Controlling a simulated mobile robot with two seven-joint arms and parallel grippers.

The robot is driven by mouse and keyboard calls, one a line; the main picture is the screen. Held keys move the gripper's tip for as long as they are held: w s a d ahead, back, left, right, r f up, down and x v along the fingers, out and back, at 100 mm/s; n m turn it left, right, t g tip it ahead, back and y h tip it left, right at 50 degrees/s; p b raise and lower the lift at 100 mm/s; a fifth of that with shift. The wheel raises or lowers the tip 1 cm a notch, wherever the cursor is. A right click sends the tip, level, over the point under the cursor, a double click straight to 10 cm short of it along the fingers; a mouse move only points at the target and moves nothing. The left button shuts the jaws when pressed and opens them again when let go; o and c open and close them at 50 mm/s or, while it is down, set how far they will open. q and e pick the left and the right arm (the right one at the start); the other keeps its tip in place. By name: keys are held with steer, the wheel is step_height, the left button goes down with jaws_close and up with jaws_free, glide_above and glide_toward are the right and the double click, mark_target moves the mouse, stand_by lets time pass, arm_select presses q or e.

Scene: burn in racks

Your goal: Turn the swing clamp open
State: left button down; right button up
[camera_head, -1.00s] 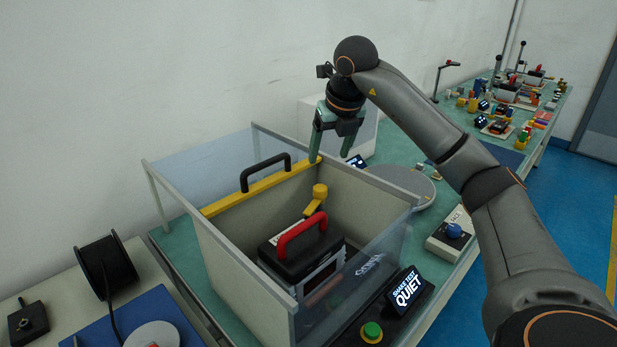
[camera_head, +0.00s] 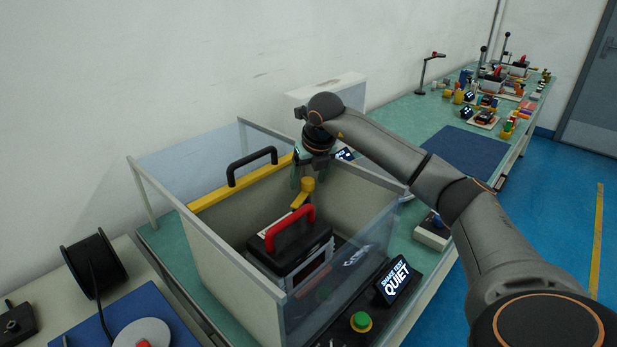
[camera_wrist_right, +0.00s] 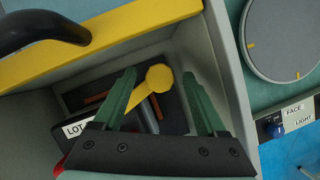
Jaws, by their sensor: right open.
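The yellow swing clamp (camera_head: 303,192) stands inside the clear-walled box, its arm reaching toward the black unit (camera_head: 290,246) with the red handle (camera_head: 291,226). In the right wrist view the clamp's round yellow knob (camera_wrist_right: 159,77) shows between my green fingers, with its arm running down and left. My right gripper (camera_head: 306,184) is open and points down over the clamp; it also shows in the right wrist view (camera_wrist_right: 160,98). The fingers stand either side of the knob with gaps; I cannot tell their exact height against it. My left gripper is not in view.
The box has a yellow top bar (camera_head: 240,184) with a black handle (camera_head: 252,163), and a clear front wall (camera_head: 360,235). A grey disc (camera_wrist_right: 284,40) lies beside the box.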

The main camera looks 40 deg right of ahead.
jaws_close()
stand_by(0.5)
stand_by(0.8)
